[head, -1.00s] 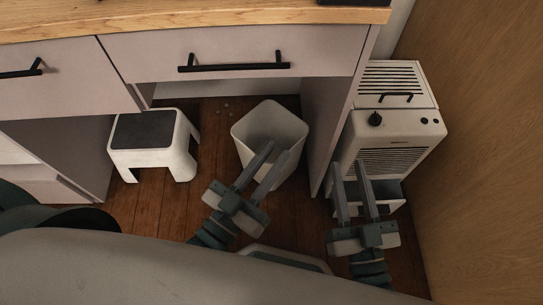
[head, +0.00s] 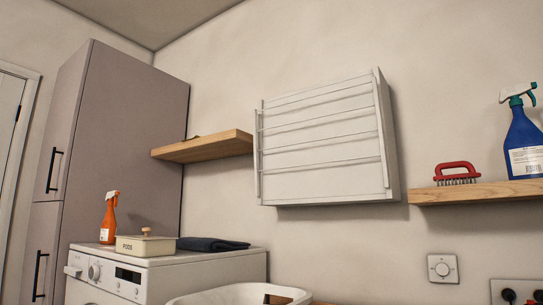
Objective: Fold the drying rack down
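The white drying rack (head: 322,142) is mounted on the wall in the middle of the head view. It is folded up, with its rails lying close along the front of its flat panel. Neither of my grippers shows in the head view now, so where they are relative to the rack is hidden.
A wooden shelf (head: 203,146) is left of the rack. Another shelf (head: 480,193) on the right holds a red brush (head: 456,172) and a blue spray bottle (head: 523,140). Below stand a washing machine (head: 120,277) and a white basin (head: 240,294). A tall cabinet (head: 120,140) is at left.

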